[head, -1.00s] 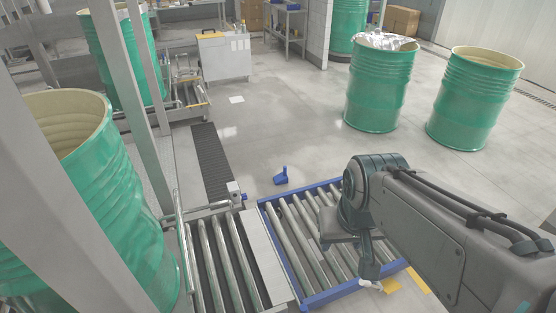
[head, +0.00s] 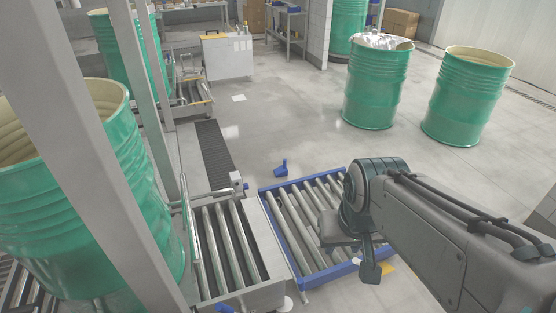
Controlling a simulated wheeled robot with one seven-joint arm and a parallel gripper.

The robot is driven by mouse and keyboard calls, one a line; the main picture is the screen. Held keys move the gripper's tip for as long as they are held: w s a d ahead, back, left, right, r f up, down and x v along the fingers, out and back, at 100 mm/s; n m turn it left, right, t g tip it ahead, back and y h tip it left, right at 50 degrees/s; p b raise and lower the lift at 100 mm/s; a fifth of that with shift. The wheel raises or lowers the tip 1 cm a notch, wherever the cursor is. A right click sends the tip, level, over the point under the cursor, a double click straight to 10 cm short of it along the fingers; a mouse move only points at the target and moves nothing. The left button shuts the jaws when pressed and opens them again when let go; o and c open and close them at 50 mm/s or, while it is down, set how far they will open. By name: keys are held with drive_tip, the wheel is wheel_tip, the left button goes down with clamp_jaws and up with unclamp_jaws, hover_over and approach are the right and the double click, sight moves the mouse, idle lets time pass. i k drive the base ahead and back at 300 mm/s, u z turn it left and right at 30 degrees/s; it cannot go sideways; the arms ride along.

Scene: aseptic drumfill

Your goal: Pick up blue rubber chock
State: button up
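A blue chock (head: 281,168) with an upright part lies on the grey floor, just beyond the far left corner of the blue-framed roller conveyor (head: 312,285). Nothing touches it. A second small blue thing (head: 225,308) is cut off at the bottom edge, too little of it to identify. My gripper (head: 370,271) points down over the near right part of the blue-framed conveyor, well to the right and nearer than the chock. Only one dark finger shows clearly, so its opening is hidden.
Green drums stand at left (head: 110,200) and at back right, one foil-topped (head: 377,85) and one open (head: 468,95). Grey posts (head: 95,150) block the left. A grey roller conveyor (head: 232,245) adjoins the blue one. The floor beyond the chock is clear.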

sight(283, 170)
drive_tip(key=k, duration=0.1)
drive_tip(key=z, duration=1.95)
drive_tip(key=i, duration=4.8)
drive_tip(key=u, duration=3)
drive_tip(key=i, duration=0.9)
